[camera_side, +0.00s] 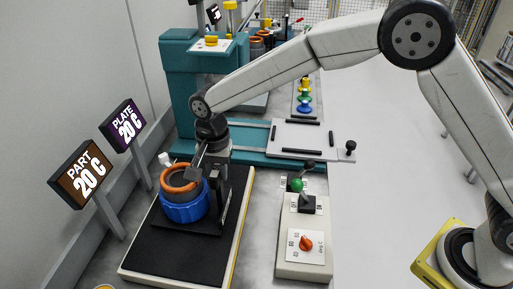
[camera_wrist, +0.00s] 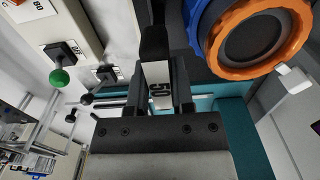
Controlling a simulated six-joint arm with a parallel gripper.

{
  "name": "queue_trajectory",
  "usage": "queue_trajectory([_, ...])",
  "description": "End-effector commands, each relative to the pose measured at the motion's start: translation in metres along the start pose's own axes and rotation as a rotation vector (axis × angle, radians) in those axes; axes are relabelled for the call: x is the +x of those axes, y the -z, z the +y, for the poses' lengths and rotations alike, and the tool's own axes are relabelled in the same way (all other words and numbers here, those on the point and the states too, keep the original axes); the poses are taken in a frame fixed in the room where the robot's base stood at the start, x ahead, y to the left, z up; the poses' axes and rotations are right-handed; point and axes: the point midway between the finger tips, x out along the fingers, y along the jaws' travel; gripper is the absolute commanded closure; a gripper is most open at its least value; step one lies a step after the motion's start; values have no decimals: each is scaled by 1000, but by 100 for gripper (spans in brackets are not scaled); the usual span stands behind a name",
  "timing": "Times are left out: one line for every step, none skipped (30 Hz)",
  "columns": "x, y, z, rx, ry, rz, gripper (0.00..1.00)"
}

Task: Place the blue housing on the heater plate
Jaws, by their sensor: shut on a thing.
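The blue housing (camera_side: 186,211) has a blue base, a grey body and an orange ring at its top. It stands upright over the black top of the heater plate (camera_side: 176,254), towards its back part; I cannot tell whether its base touches the plate. In the wrist view the housing (camera_wrist: 207,17) is at the upper right, its round opening facing the camera. In the wrist view the dark fingers (camera_wrist: 158,45) are left of the housing; the contact is partly hidden.
Two displays, part (camera_side: 82,174) and plate (camera_side: 124,125), both read 20 C at the left. A control box (camera_side: 304,245) with an orange knob and a green-ball lever stands right of the plate. A teal press (camera_side: 185,80) stands behind. The plate's front is clear.

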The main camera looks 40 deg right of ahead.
Motion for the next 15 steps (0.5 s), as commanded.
queue_trajectory([-2,1,-2,0,9,3,100])
queue_trajectory([-1,1,-2,0,10,3,100])
queue_trajectory([-1,1,-2,0,10,3,100])
queue_trajectory([-1,1,-2,0,10,3,100])
queue_trajectory([-1,1,-2,0,10,3,100])
queue_trajectory([-1,1,-2,0,10,3,100])
queue_trajectory([-1,1,-2,0,10,3,100])
queue_trajectory([-1,1,-2,0,10,3,100])
queue_trajectory([-1,1,-2,0,10,3,100])
queue_trajectory([-1,1,-2,0,10,3,100])
queue_trajectory([-1,1,-2,0,10,3,100])
queue_trajectory([0,1,-2,0,10,3,100])
queue_trajectory([0,1,-2,0,10,3,100])
queue_trajectory([1,1,-2,0,10,3,100])
queue_trajectory([2,1,-2,0,10,3,100])
